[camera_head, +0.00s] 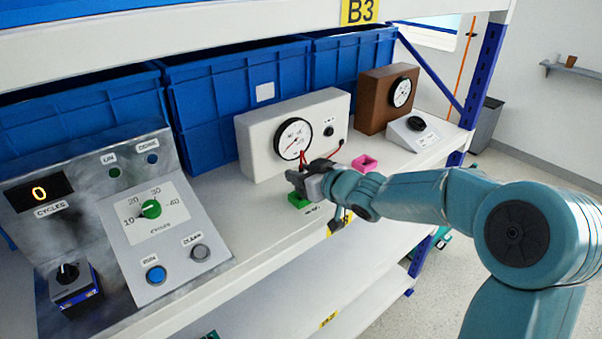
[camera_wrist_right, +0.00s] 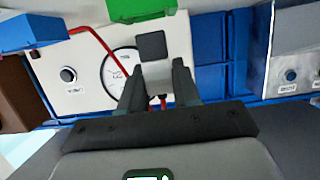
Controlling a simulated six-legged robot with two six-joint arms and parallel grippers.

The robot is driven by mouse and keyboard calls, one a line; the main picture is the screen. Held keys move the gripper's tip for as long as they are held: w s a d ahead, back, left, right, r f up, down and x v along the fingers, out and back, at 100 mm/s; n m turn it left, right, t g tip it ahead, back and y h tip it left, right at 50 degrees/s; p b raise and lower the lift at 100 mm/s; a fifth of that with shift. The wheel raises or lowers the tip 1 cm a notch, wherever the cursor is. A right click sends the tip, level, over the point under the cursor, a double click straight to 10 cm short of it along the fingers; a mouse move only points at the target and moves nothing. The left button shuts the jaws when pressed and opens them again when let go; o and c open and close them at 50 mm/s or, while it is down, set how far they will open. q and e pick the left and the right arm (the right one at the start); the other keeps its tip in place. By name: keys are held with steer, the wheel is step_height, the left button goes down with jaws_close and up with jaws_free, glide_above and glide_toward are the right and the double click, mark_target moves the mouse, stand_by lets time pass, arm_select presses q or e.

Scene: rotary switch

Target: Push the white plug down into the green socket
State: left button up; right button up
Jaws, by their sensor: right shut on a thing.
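The green socket (camera_head: 298,200) sits near the front of the shelf, in front of the white gauge box. My right gripper (camera_head: 297,178) is just above it in the head view, its arm coming in from the right. In the wrist view the right gripper (camera_wrist_right: 160,75) is shut on a pale block between its fingers, which looks like the white plug (camera_wrist_right: 157,71). The green socket also shows at the top edge of the wrist view (camera_wrist_right: 140,8). In the head view the gripper hides most of the plug, and I cannot tell whether plug and socket touch. My left gripper is out of view.
The white gauge box (camera_head: 260,140) with red leads stands just behind. A pink socket (camera_head: 364,163) lies to its right, near a brown gauge box (camera_head: 372,95). A metal control panel (camera_head: 80,190) with a green dial stands left. Blue bins line the back.

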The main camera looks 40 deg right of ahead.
steer(key=shift+f+b, duration=1.45)
steer(key=shift+f, duration=0.3)
steer(key=o, duration=1.1)
steer(key=shift+r, duration=0.1)
steer(key=shift+s, duration=0.1)
steer(key=p+v, duration=0.3)
steer(key=v, duration=1.3)
steer(key=shift+d+r, duration=0.1)
steer(key=shift+s, duration=0.15)
